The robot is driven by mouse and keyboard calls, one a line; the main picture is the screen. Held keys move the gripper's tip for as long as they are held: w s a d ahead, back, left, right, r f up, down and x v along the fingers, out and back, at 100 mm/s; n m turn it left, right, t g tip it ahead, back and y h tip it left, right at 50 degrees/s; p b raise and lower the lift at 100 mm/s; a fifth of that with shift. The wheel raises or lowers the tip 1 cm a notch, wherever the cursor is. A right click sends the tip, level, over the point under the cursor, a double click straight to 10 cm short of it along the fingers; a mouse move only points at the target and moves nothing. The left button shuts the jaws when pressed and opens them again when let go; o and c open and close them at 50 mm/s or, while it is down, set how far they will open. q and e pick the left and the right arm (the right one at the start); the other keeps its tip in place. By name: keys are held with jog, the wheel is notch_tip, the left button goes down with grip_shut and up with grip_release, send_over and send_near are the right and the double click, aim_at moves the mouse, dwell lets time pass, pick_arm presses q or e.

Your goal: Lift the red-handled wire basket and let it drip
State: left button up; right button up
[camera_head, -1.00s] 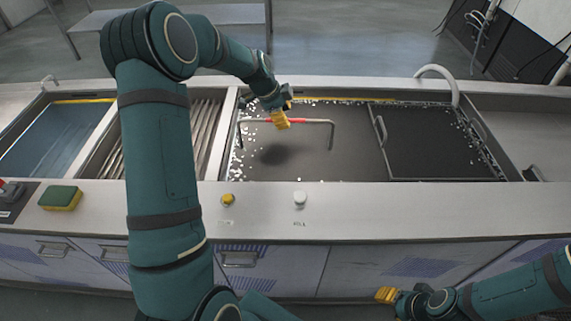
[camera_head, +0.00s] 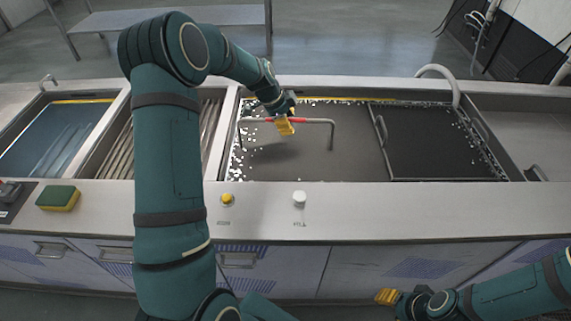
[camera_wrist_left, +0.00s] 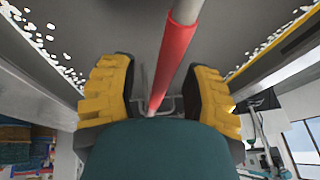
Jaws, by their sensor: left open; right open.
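The basket's handle is a grey metal bar with a red grip (camera_head: 311,120), standing above the dark liquid in the tank (camera_head: 270,165). The wire basket below the handle is hidden in the liquid. My left gripper (camera_head: 286,127) is at the red grip. In the left wrist view the red grip (camera_wrist_left: 176,62) runs between the two yellow fingers of the left gripper (camera_wrist_left: 160,92), which are open, with gaps on both sides. My right gripper (camera_head: 386,296) is open and empty, low in front of the counter at the right.
A dark lid or panel with a handle (camera_head: 440,145) covers the tank's right part. A ribbed rack (camera_head: 208,125) and a blue-water basin (camera_head: 50,140) lie left. A yellow-green sponge (camera_head: 58,198), a yellow knob (camera_head: 227,199) and a white knob (camera_head: 300,197) sit along the front counter.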

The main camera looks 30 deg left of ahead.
pick_arm(q)
jog(key=shift+f, duration=0.15)
jog(key=shift+c, duration=0.4)
grip_shut()
